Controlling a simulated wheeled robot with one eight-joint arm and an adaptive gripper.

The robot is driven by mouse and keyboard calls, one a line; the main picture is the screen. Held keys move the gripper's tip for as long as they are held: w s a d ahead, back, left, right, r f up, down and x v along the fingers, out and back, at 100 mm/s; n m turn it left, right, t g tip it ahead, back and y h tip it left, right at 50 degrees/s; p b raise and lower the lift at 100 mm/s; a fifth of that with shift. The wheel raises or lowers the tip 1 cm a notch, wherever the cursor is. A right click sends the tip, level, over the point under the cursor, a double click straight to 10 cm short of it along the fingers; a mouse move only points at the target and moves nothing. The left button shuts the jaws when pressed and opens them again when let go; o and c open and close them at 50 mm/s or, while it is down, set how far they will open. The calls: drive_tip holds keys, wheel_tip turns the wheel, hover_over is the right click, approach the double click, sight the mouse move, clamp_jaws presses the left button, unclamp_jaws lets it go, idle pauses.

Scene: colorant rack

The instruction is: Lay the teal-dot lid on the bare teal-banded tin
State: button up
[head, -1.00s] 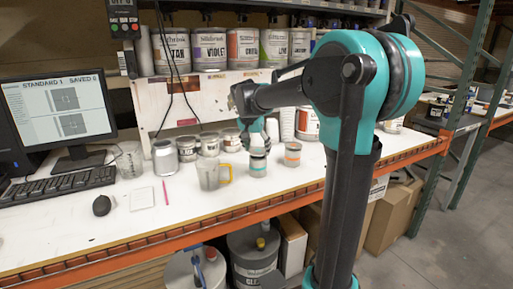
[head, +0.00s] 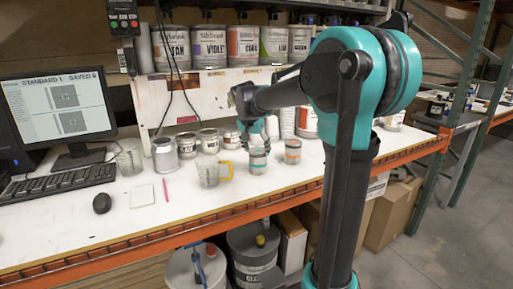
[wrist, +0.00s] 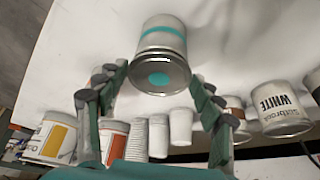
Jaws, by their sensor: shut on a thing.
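The teal-dot lid (wrist: 160,79) is silver with a teal spot and lies between my fingertips in the wrist view. My gripper (wrist: 160,74) is shut on the lid at its rim. The teal-banded tin (wrist: 163,35) is directly beyond the lid, which covers its mouth in this view. I cannot tell whether the lid is fully seated or slightly above the rim. In the head view the tin (head: 258,163) stands upright on the bench, with my gripper (head: 257,145) just above it. The lid is hard to make out there.
An orange-banded tin (head: 292,151) stands just right of the teal one. A clear jug with a yellow handle (head: 209,174) is close on the left. Lidded tins (head: 209,141) and white cups (wrist: 181,127) stand behind.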

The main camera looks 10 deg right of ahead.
drive_tip(key=o, duration=0.8)
drive_tip(key=shift+o, duration=0.2)
